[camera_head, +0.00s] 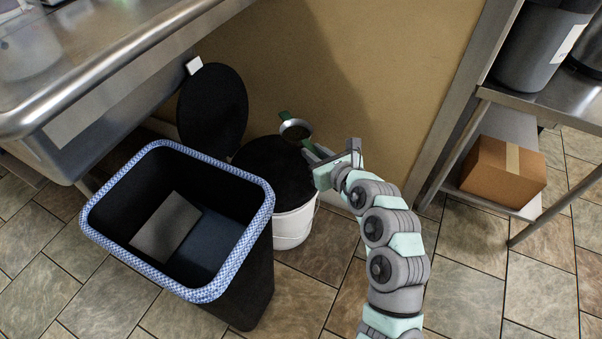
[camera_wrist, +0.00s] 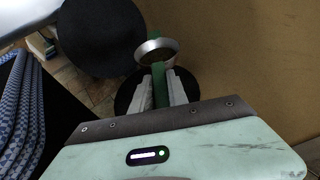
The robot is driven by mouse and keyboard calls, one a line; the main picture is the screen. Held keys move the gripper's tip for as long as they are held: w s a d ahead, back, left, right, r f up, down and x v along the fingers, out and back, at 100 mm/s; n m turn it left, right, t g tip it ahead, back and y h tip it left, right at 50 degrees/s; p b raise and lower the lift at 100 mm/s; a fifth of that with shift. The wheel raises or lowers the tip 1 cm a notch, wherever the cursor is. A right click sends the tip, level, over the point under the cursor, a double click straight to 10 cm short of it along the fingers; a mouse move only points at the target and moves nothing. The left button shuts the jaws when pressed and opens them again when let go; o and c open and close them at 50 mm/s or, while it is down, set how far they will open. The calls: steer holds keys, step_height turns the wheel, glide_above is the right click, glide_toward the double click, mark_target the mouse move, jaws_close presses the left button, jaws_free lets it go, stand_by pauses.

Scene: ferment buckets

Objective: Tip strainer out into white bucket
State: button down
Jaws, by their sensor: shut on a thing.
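The strainer (camera_head: 296,130) is a small metal bowl with a green handle, and dark stuff shows inside it. My gripper (camera_head: 314,156) is shut on its handle. In the wrist view the green handle (camera_wrist: 159,84) runs between the two grey fingers, with the strainer bowl (camera_wrist: 156,51) beyond them. The white bucket (camera_head: 294,226) stands on the floor by the tan wall, its inside black. The strainer is above the bucket's far side, bowl facing up. Whether it touches the bucket's rim I cannot tell.
A black bin (camera_head: 247,293) with a blue-white patterned rim stands in front left of the bucket. A round black lid (camera_head: 212,103) stands upright behind it. A steel counter (camera_head: 120,50) is at upper left. A cardboard box (camera_head: 503,172) sits on a shelf at right.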

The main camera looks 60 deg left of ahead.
steer(key=a+m+g+p, duration=0.1)
steer(key=m, duration=0.1)
steer(key=f+m+g+p, duration=0.1)
steer(key=m+g, duration=0.1)
steer(key=a+m+g+y+p, duration=0.1)
steer(key=m+g+p, duration=0.1)
steer(key=m, duration=0.1)
steer(key=shift+s+a+f, duration=0.25)
steer(key=shift+a+f, duration=0.05)
steer(key=f+m+y+p, duration=0.1)
steer(key=m+y, duration=0.1)
steer(key=m, duration=0.4)
steer(key=f+m+y+p, duration=0.1)
steer(key=m+y+p, duration=0.1)
steer(key=m, duration=0.4)
steer(key=f+m+y+p, duration=0.1)
steer(key=m+y+p, duration=0.1)
steer(key=m, duration=0.4)
steer(key=shift+s+f+y, duration=0.2)
steer(key=shift+s+y, duration=0.1)
